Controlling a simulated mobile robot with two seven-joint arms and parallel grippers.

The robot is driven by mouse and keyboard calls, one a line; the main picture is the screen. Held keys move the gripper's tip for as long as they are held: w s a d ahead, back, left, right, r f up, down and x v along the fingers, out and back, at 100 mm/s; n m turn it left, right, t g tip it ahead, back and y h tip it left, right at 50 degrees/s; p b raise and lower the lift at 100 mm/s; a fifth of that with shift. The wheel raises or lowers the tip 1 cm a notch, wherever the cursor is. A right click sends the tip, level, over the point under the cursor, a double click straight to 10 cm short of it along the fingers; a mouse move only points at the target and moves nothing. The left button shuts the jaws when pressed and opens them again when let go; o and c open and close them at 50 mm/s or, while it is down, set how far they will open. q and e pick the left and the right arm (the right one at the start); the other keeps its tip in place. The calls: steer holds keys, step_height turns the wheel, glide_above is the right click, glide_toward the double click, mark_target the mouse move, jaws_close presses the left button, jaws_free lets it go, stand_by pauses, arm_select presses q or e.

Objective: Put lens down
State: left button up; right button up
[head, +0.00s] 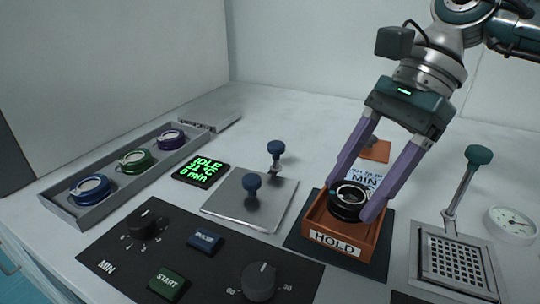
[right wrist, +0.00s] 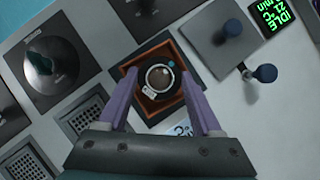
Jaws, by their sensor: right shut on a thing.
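The lens (head: 350,200) is a short black cylinder with a light ring on top. My right gripper (head: 352,202) is shut on it, with a purple finger on either side. The lens is at the opening of the orange-brown box labelled HOLD (head: 336,243). In the right wrist view the lens (right wrist: 159,77) shows inside the outline of the box (right wrist: 126,84), between the fingertips of my right gripper (right wrist: 160,82). I cannot tell whether its underside touches the box floor. My left gripper is not in view.
A grey tray (head: 66,215) with blue, green and purple ringed items lies at left. A metal plate with blue-knobbed levers (head: 225,208) stands left of the box. A black control panel (head: 200,275) lies in front. A perforated press (head: 452,265) and round gauge (head: 512,226) stand at right.

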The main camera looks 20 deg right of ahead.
mark_target(363, 190)
steer(key=shift+f, duration=1.35)
steer(key=shift+f+b, duration=0.2)
steer(key=shift+b, duration=0.1)
steer(key=o, duration=1.1)
steer(key=shift+r, duration=0.1)
steer(key=shift+r+p, duration=0.3)
steer(key=v, duration=1.1)
steer(key=shift+d+r+b, duration=0.25)
steer(key=shift+r+b, duration=0.05)
